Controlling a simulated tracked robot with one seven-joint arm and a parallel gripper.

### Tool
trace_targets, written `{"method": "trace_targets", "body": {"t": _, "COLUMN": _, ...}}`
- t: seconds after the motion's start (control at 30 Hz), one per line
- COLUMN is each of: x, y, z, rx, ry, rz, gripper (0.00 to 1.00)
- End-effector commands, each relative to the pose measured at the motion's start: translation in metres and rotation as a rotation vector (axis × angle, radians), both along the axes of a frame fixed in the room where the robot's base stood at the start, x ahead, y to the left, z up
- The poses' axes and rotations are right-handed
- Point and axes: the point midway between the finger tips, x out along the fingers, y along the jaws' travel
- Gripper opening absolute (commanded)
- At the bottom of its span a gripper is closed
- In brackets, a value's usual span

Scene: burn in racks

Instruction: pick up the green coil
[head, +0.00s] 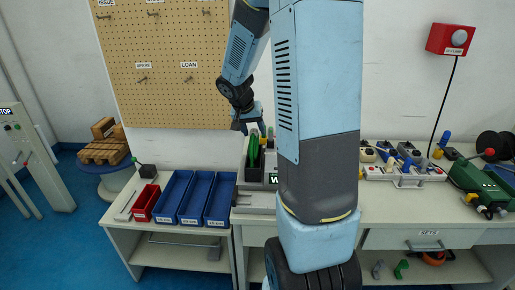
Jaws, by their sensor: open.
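A bright green looped thing (254,149), which looks like the green coil, stands in a dark holder (250,174) on the bench, just left of my arm's column. It is small in the picture and partly covered, so its exact shape is hard to tell. My gripper (251,128) hangs just above it, pointing down, with its fingers apart. I see nothing held between them. I cannot tell whether the fingertips touch the green thing.
Blue bins (174,196) and a red bin (145,203) stand left of the holder. A pegboard (165,65) is on the wall behind. Right of my column are a power strip (405,173) and a green machine (480,186). A small green item (401,269) lies on the lower shelf.

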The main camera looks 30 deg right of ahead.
Motion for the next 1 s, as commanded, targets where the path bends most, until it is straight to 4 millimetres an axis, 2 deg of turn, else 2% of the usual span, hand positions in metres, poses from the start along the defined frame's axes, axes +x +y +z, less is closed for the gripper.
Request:
{"method": "trace_targets", "body": {"t": 0.33, "x": 0.009, "y": -0.013, "z": -0.038, "rx": 0.0, "ry": 0.002, "rz": 0.0, "gripper": 0.54}}
{"method": "trace_targets", "body": {"t": 0.7, "x": 0.01, "y": -0.016, "z": -0.045, "rx": 0.0, "ry": 0.0, "rz": -0.001, "gripper": 0.54}}
{"method": "trace_targets", "body": {"t": 1.0, "x": 0.01, "y": -0.016, "z": -0.045, "rx": 0.0, "ry": 0.0, "rz": -0.001, "gripper": 0.25}}
